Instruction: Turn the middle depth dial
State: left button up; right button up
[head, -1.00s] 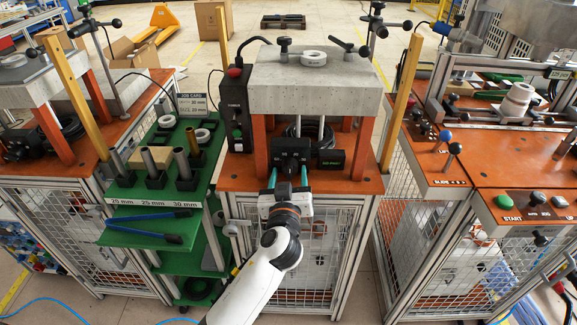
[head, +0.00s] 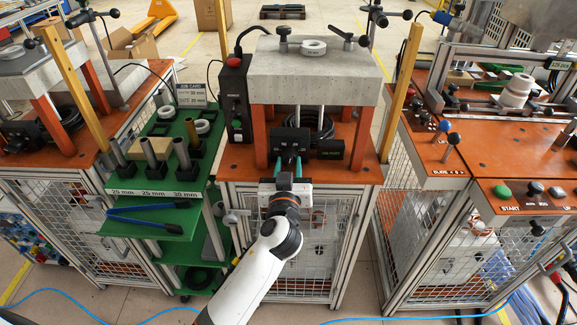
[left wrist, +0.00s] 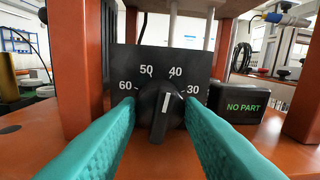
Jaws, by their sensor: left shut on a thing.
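The middle depth dial (left wrist: 160,108) is a black knob with a white pointer mark on a black panel numbered 60, 50, 40, 30. The mark points nearly straight up, leaning slightly right, toward the 40. In the head view the dial's black panel (head: 291,138) sits at the front of the middle press, partly hidden by my gripper. My left gripper (head: 288,166) reaches it from the front. Its teal fingers, also in the left wrist view (left wrist: 161,118), are shut on the knob's left and right sides. My right gripper is not in view.
A "NO PART" display (left wrist: 238,104) stands just right of the dial. Orange posts (left wrist: 74,65) flank the panel under a grey block (head: 315,78) carrying a white ring (head: 313,47). A green rack (head: 150,182) stands left; a button panel (head: 530,196) is at right.

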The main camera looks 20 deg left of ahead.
pick_arm(q)
jog(key=m+p, duration=0.1)
jog(key=m, duration=0.5)
jog(key=shift+r+p, duration=0.15)
jog(key=shift+p, duration=0.15)
jog(key=m+p, duration=0.1)
jog(key=m, duration=0.4)
jog(key=shift+p, duration=0.4)
jog(key=shift+m, duration=0.4)
jog(key=o, duration=1)
